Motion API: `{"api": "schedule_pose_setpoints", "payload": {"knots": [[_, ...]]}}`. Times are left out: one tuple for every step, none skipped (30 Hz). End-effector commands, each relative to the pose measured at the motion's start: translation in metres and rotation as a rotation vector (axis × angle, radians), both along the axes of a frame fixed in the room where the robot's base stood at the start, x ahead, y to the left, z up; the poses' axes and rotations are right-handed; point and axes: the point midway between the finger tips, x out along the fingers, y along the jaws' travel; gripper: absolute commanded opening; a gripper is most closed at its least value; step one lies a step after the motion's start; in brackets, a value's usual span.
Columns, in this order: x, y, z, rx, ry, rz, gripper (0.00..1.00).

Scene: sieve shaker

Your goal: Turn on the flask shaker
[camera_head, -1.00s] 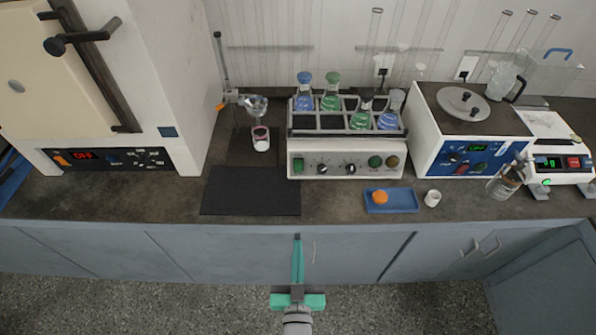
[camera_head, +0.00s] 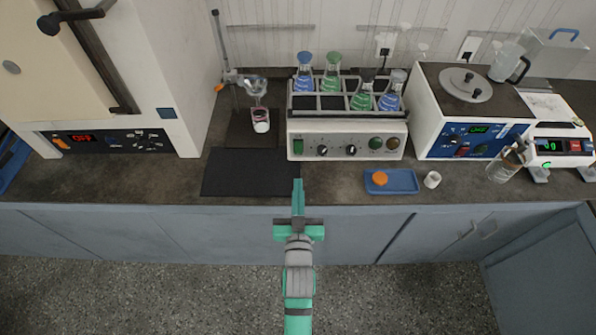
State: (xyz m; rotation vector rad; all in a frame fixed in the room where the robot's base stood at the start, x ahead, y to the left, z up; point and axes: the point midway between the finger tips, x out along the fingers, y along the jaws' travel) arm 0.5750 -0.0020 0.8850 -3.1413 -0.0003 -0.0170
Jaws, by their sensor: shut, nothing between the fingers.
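The flask shaker (camera_head: 312,151) is a white box on the bench with a black rack on top. Several stoppered flasks with blue and green liquid stand in the rack. Its front panel has a green rocker switch (camera_head: 298,144) at the left, two dark knobs (camera_head: 322,150) in the middle and two round buttons (camera_head: 375,143), one green and one brownish, at the right. My gripper (camera_head: 298,184) has thin green fingers, shut and empty. In the picture its tips lie just below the shaker's left front, over the edge of a black mat, apart from the panel.
The black mat (camera_head: 250,172) lies left of the gripper. A blue tray (camera_head: 405,182) with an orange lump and a small white cup (camera_head: 432,179) sit at the right front. A funnel stand, an oven (camera_head: 112,142), a blue-fronted bath (camera_head: 470,142) and a balance (camera_head: 560,150) flank the shaker.

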Motion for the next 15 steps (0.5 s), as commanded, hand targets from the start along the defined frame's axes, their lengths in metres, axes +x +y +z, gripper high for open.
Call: {"api": "schedule_pose_setpoints", "payload": {"knots": [[0.006,0.000,0.001,0.000,-0.002,0.000,0.00],[0.010,0.000,0.001,0.000,-0.003,0.000,0.00],[0.015,0.000,0.002,0.000,-0.003,-0.001,0.00],[0.020,0.000,0.002,0.000,-0.003,-0.001,0.00],[0.025,0.000,0.002,0.000,-0.003,-0.001,0.00],[0.031,-0.001,0.002,0.000,-0.003,-0.001,0.00],[0.036,0.000,0.002,0.000,-0.003,-0.001,0.00],[0.041,0.000,0.002,0.000,-0.003,-0.001,0.00],[0.047,0.000,0.002,-0.001,-0.002,-0.001,0.00],[0.052,0.000,0.002,-0.001,-0.003,0.000,0.00],[0.057,0.000,0.002,-0.001,-0.002,0.000,0.00],[0.063,0.000,0.002,-0.002,-0.003,-0.001,0.00],[0.068,0.000,0.002,-0.002,-0.003,-0.001,0.00],[0.073,0.000,0.002,-0.002,-0.002,-0.001,0.00],[0.080,0.000,0.003,-0.002,-0.003,-0.001,0.00]]}}
